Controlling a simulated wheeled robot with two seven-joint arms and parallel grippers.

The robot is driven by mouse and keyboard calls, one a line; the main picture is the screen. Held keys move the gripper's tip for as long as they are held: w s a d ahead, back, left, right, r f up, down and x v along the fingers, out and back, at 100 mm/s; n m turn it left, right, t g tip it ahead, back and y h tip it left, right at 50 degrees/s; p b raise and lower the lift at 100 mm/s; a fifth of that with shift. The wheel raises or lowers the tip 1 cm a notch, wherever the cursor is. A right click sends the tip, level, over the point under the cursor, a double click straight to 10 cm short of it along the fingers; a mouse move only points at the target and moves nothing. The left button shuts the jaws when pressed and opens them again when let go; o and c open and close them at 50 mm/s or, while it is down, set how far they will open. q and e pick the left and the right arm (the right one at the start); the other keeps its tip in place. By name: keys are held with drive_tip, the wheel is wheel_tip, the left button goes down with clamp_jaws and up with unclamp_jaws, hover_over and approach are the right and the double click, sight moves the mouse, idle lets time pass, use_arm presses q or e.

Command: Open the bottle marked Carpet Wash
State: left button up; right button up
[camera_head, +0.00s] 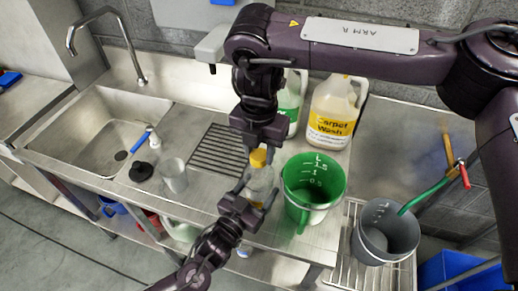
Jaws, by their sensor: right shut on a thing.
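The jug marked Carpet Wash (333,112) stands upright at the back of the counter, with a yellow label and a handle. My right arm partly covers its top. A smaller clear bottle (261,181) with a yellow cap (258,158) stands in front, between my grippers; its label cannot be read. My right gripper (258,157) comes down from above and is shut on the yellow cap. My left gripper (257,190) reaches in from below, its fingers around the clear bottle's body; whether they press on it cannot be told.
A green measuring bucket (313,178) stands close right of the clear bottle. A grey bucket (385,235) is further right. A green-labelled jug (291,103) stands behind. A glass (173,175) and a sink (95,133) are at the left, beside a ribbed drain area (218,150).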

drive_tip(key=n, duration=1.3)
drive_tip(key=shift+n, duration=0.3)
drive_tip(key=n, duration=0.6)
drive_tip(key=shift+n, duration=0.3)
drive_tip(key=n, duration=0.7)
drive_tip(key=shift+n, duration=0.3)
drive_tip(key=shift+r, duration=0.25)
drive_tip(key=shift+r, duration=0.9)
